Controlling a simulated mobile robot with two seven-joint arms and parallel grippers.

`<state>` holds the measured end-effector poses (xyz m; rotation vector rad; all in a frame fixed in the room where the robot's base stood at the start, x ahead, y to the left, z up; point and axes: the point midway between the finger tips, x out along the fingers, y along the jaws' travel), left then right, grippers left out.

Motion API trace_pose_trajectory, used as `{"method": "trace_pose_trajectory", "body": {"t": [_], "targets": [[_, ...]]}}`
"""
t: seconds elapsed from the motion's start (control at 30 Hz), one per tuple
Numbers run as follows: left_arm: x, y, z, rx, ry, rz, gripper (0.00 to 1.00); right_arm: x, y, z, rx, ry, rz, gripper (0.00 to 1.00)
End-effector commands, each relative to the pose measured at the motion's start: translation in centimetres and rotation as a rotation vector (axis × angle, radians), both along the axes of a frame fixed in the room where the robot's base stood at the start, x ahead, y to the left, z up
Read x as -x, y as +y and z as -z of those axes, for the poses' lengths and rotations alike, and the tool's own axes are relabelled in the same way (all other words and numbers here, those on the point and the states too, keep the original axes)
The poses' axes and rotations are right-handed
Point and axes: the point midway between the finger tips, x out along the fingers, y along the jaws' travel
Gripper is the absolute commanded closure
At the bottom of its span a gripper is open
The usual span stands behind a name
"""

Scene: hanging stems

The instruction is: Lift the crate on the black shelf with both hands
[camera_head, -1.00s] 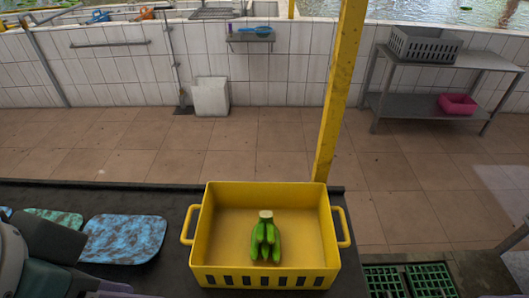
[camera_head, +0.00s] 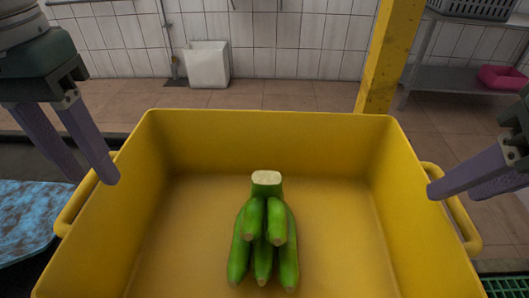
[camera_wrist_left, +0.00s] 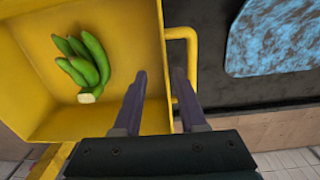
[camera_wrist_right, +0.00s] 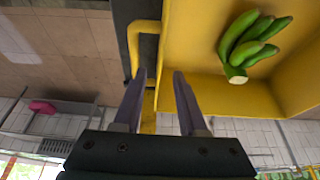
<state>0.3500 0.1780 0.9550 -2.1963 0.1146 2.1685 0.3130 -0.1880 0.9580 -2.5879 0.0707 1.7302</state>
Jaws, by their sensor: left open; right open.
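The yellow crate (camera_head: 270,140) fills the lower middle of the head view, on the black shelf (camera_head: 20,155). A bunch of green bananas (camera_head: 264,235) lies inside it. My left gripper (camera_head: 95,180) is open at the crate's left side, near the left handle (camera_head: 72,218). In the left wrist view, its fingers (camera_wrist_left: 160,73) lie either side of the crate's side edge, one near the handle (camera_wrist_left: 192,60). My right gripper (camera_head: 453,193) is open near the right handle (camera_head: 466,225). Its fingers (camera_wrist_right: 159,73) similarly flank the opposite edge. Contact cannot be told.
A blue mottled board (camera_head: 25,215) lies left of the crate. A yellow post (camera_head: 390,60) stands behind it to the right. A metal rack (camera_head: 460,80) with a pink tub (camera_head: 503,78) and a white block (camera_head: 206,65) are by the tiled wall.

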Motion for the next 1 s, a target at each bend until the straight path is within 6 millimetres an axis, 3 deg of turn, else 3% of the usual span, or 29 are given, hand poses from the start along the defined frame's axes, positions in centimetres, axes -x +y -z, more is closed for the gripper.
{"method": "trace_pose_trajectory", "body": {"t": [0.03, 0.07, 0.57, 1.0], "targets": [[-0.3, 0.4, 1.2, -0.008, 0.001, -0.012, 0.59, -0.2, 0.0, 1.4, -0.001, -0.002, 0.004, 0.59], [-0.3, 0.5, 1.3, -0.011, 0.005, -0.018, 0.59, -0.3, 0.0, 1.5, -0.002, -0.003, 0.005, 0.59], [-0.4, 0.8, 1.5, -0.015, 0.012, -0.032, 0.59, -0.5, 0.0, 1.8, -0.002, 0.000, 0.007, 0.59], [-0.3, 0.7, 8.3, -0.016, 0.014, -0.032, 0.59, -3.0, -0.2, 8.1, -0.002, 0.002, 0.007, 0.59]]}}
